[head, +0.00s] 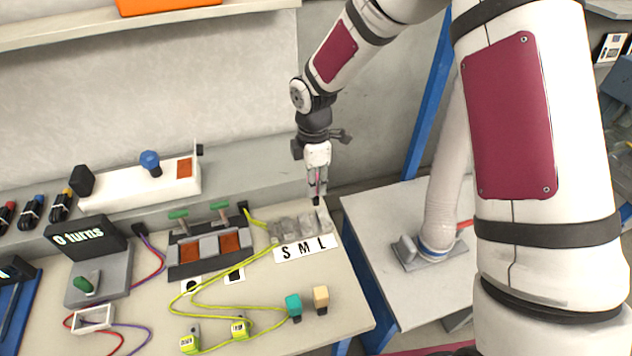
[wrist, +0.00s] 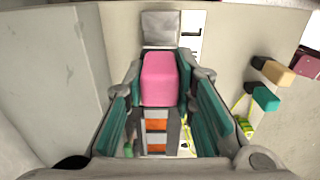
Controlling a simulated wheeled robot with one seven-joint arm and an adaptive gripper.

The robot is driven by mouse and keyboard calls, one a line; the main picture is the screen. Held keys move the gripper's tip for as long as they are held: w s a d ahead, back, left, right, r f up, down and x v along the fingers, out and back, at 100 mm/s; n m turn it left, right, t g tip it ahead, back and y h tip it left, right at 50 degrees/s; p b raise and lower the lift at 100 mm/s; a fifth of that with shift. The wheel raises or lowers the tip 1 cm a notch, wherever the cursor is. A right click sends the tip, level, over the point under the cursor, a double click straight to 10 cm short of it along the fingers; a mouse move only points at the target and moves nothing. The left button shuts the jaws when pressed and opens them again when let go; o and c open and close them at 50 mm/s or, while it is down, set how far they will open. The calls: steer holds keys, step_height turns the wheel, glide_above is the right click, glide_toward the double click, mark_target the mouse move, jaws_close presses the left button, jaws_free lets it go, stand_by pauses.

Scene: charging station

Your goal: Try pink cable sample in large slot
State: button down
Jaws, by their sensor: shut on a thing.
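My gripper (head: 317,178) points down above the back right corner of the workbench. It is shut on the pink cable sample (wrist: 158,80), which sits between the teal finger pads in the wrist view. In the head view only a thin strip of pink shows between the fingers. The grey slot blocks (head: 297,226) stand behind a white label strip (head: 306,249) reading S, M, L. The large slot (head: 325,220) is the rightmost, by the L. The fingertips are just above and behind it. I cannot tell whether the sample touches the slot.
A teal sample (head: 294,305) and a tan sample (head: 320,298) stand at the bench's front right. Yellow cables (head: 212,305) loop across the bench. A device with orange panels (head: 210,250) stands left of the slots. A wall is close behind my gripper.

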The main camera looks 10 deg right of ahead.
steer(key=shift+f+b, duration=1.05)
steer(key=shift+f, duration=1.85)
steer(key=shift+f+b, duration=1.05)
steer(key=shift+f, duration=1.2)
steer(key=c, duration=1.2)
jaws_free()
steer(key=shift+c, duration=0.2)
step_height(320, 180, up, 12)
